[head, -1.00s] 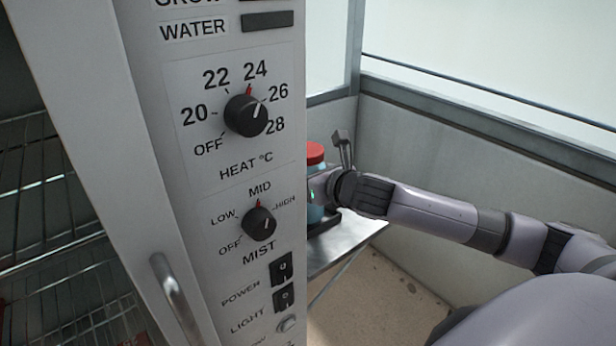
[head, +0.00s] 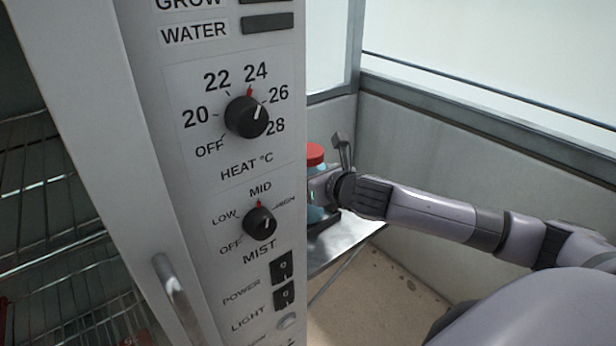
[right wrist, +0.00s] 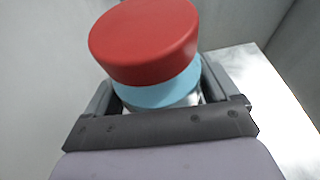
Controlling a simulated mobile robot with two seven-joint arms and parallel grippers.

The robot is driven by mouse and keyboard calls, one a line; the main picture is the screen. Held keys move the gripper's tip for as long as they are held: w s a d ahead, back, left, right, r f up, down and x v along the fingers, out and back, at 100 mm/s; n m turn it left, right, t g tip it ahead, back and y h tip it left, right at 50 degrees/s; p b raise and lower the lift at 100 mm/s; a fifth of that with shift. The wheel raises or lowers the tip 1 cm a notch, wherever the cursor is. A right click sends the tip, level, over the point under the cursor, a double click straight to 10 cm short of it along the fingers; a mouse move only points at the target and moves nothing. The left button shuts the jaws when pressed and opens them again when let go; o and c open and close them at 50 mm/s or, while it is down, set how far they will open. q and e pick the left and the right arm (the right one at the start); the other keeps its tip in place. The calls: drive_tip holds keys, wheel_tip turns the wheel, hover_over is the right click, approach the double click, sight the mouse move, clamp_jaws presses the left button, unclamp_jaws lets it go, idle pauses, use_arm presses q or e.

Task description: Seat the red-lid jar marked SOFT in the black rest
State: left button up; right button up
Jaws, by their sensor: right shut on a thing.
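The red-lid jar (head: 315,155) shows at the right edge of the cabinet in the head view, its left side hidden by the cabinet. Its red lid (right wrist: 145,40) and blue body (right wrist: 160,94) fill the middle of the right wrist view. My right gripper (right wrist: 158,95) is shut on the jar, with a finger on each side below the lid. No SOFT mark can be read. A black piece (head: 325,219), perhaps the black rest, shows low beside the jar; I cannot tell whether the jar touches it. My left gripper is not in view.
A white control cabinet (head: 230,180) with knobs and a handle stands close in front and hides part of the metal table (head: 345,238). Wire shelves (head: 40,190) are at the left. Grey wall panels stand behind my right arm.

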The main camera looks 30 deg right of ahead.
drive_tip(key=shift+f, duration=0.25)
drive_tip(key=o, duration=1.4)
drive_tip(key=shift+f, duration=0.25)
drive_tip(key=shift+p+v, duration=1)
drive_tip(key=shift+v, duration=1.85)
drive_tip(key=p+v, duration=0.1)
drive_tip(key=v, duration=0.4)
drive_tip(key=shift+s+r, duration=0.15)
drive_tip(key=shift+s, duration=0.1)
